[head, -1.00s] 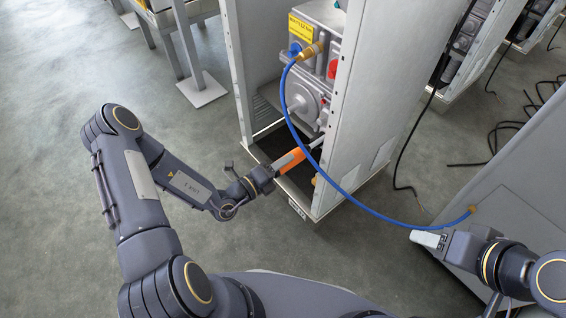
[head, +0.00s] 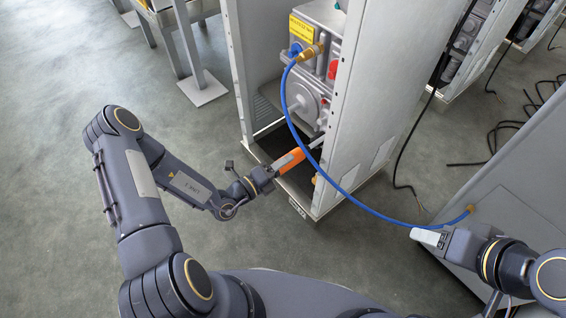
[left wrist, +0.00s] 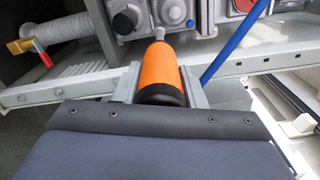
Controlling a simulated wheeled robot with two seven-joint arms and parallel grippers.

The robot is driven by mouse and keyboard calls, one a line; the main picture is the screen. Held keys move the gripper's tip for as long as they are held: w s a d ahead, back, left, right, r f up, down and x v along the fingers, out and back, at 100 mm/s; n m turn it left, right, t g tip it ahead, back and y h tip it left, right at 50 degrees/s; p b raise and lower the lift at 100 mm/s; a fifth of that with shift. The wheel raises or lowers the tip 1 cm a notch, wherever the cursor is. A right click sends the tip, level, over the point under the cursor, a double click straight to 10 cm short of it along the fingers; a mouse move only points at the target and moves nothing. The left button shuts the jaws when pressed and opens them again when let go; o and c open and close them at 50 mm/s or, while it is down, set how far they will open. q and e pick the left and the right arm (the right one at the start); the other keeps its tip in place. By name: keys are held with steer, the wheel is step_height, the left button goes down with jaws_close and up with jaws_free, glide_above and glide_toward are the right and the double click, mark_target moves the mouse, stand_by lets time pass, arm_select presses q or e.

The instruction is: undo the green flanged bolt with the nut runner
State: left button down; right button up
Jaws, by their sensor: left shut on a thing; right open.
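My left gripper (head: 284,163) is shut on the orange nut runner (head: 296,158) at the open front of the grey dispenser frame. In the left wrist view the nut runner (left wrist: 158,68) lies between the fingers of my left gripper (left wrist: 160,84), its grey tip pointing at the machinery. Its black end is nearest the camera. My right gripper (head: 428,237) is open and empty at the right, beside the neighbouring grey panel.
A blue hose (head: 352,196) arcs from a brass fitting (head: 309,51) to the right-hand panel (head: 520,205), passing close right of the nut runner. The cabinet's side wall (head: 362,110) stands to the right. In the wrist view a perforated rail (left wrist: 75,87) crosses behind the fingers.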

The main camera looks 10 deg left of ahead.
arm_select(q)
steer(key=shift+r, duration=0.1)
steer(key=p+v, duration=0.1)
steer(key=v, duration=0.6)
stand_by(0.5)
